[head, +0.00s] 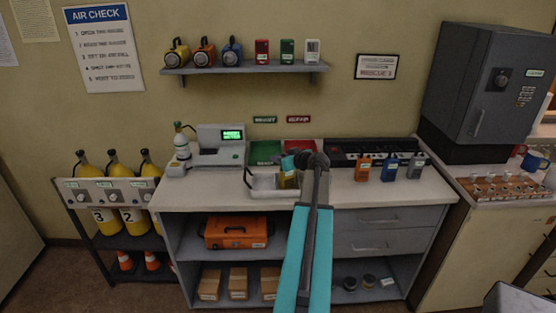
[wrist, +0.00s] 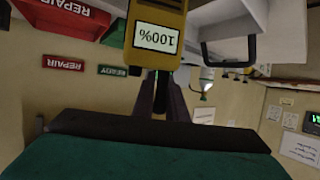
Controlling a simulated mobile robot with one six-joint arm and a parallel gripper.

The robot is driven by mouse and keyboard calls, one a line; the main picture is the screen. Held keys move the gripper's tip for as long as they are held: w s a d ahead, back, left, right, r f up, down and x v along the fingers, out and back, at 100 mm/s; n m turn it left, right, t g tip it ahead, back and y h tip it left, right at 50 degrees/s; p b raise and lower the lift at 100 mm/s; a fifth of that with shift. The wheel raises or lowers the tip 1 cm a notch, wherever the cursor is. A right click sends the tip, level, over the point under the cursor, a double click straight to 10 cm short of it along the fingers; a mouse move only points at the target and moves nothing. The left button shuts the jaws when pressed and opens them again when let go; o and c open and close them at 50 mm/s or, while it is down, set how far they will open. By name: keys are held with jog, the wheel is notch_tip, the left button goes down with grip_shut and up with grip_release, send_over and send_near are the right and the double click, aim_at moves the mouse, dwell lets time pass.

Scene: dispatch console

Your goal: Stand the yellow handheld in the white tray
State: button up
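The yellow handheld (head: 290,180) is upright at the right part of the white tray (head: 262,193) on the counter. In the wrist view, which is upside down, the handheld (wrist: 158,12) shows its "100%" label and a short dark antenna. My gripper (wrist: 163,90) is at the handheld's top end, its fingers close together and seemingly shut on it. The white tray (wrist: 222,16) with its dark handle is beside the handheld there. The handheld's base is hidden, so I cannot tell whether it touches the tray floor. In the head view my arm covers part of the tray's right side.
Behind the white tray are a green tray (head: 264,152) and a red tray (head: 300,146). A scale-like device (head: 218,145) stands to the left. A black charger rack (head: 370,151) is at the right, with orange (head: 362,170), blue (head: 389,170) and grey (head: 415,168) handhelds before it.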

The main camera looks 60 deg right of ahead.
jog(key=o, duration=0.4)
jog(key=shift+r, duration=0.15)
jog(key=b+v, duration=0.3)
jog(key=v, duration=0.9)
jog(key=shift+w, duration=0.1)
dwell(0.8)
